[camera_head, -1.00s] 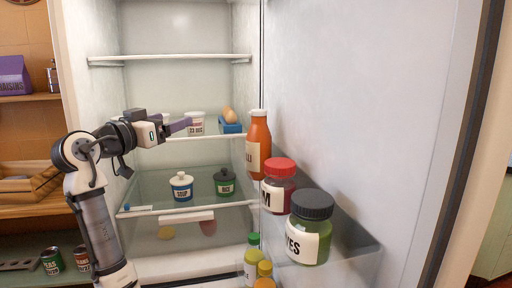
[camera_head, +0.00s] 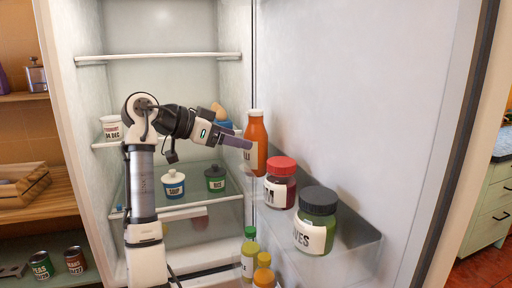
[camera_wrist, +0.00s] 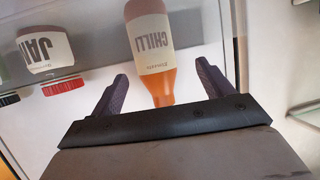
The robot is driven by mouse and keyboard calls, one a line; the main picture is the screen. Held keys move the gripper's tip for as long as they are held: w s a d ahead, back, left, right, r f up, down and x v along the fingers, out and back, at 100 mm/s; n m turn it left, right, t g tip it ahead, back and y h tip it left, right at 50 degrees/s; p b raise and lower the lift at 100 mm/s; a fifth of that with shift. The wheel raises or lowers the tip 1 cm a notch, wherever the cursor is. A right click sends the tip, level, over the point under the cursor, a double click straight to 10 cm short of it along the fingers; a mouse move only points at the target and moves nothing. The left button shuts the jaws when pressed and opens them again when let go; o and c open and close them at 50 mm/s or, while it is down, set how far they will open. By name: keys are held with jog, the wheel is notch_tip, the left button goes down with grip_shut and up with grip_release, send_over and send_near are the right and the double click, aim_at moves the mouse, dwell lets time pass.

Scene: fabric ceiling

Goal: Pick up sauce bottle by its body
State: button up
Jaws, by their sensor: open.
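The sauce bottle (camera_head: 257,135) is orange-red with a white cap and a pale label. It stands upright on the fridge door shelf, behind the red-lidded jar. In the wrist view the bottle (camera_wrist: 149,40) appears upside down, with "CHILLI" on its label. My gripper (camera_head: 240,142) is at the left side of the bottle in the head view, its purple fingers overlapping the label's edge. In the wrist view my gripper (camera_wrist: 160,85) is open, with the bottle's lower-pictured end between the spread fingers. I cannot tell whether a finger touches it.
A red-lidded jar (camera_head: 280,184) and a dark-lidded green jar (camera_head: 316,222) stand nearer on the same door shelf (camera_head: 352,245). Smaller bottles (camera_head: 249,256) are below. White and green pots (camera_head: 173,185) sit on an inner fridge shelf. The fridge door (camera_head: 350,90) rises to the right.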

aim_at(245, 138)
jog(key=x, duration=0.2)
jog(key=p+x, duration=0.1)
jog(key=x, duration=0.2)
jog(key=shift+s+d+r+p, duration=0.2)
jog(key=shift+d+p, duration=0.15)
jog(key=shift+d, duration=0.2)
jog(key=shift+w+d+f, duration=0.2)
jog(key=shift+d+f, duration=0.1)
jog(key=c, duration=1.2)
jog(key=shift+c, duration=0.4)
jog(key=shift+r, duration=0.15)
